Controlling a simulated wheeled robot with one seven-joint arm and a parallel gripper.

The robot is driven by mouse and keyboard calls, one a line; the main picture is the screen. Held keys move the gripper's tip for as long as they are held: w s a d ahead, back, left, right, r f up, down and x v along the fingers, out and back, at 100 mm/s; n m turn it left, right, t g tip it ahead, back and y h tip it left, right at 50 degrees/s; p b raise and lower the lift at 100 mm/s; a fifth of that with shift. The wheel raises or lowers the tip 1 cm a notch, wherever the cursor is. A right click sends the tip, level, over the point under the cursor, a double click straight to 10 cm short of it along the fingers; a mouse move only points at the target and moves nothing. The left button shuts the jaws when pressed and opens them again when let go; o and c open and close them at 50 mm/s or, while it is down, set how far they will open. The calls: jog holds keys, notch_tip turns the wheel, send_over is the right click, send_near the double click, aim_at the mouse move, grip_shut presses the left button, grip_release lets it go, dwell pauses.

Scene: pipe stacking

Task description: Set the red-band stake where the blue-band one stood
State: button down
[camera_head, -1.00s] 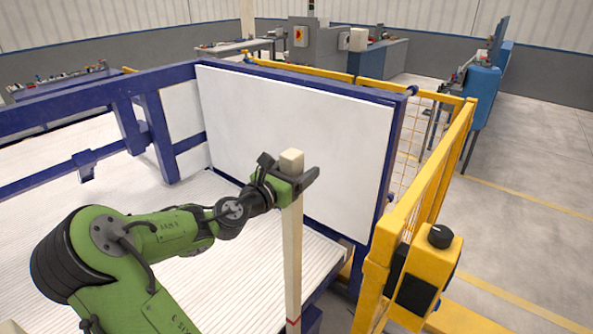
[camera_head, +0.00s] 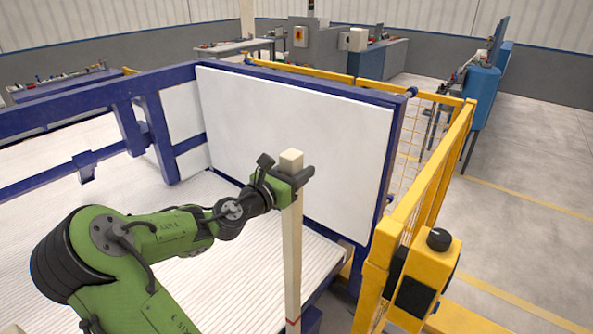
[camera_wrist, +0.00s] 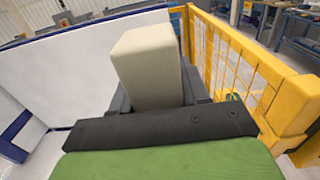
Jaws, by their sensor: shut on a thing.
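The red-band stake (camera_head: 291,240) is a long, pale, square post held upright in the head view. Its red band shows low down near the bottom edge, and its lower end is cut off by the frame. My gripper (camera_head: 296,178) is shut on the stake just below its top. In the wrist view the stake's pale top (camera_wrist: 147,62) stands up between the dark jaws of my gripper (camera_wrist: 155,100). No blue-band stake shows in either view, and the spot under the held stake is out of sight.
A white panel in a blue frame (camera_head: 290,140) stands behind the stake. A ribbed white bed (camera_head: 235,270) lies to the left. A yellow mesh fence (camera_head: 425,180) and a yellow box with a black knob (camera_head: 425,275) stand close on the right. Open floor lies beyond.

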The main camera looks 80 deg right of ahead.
notch_tip(320, 180, up, 6)
jog(key=p, duration=0.5)
jog(key=shift+r+p, duration=0.55)
jog(key=shift+r, duration=0.75)
notch_tip(320, 180, up, 12)
dwell(0.5)
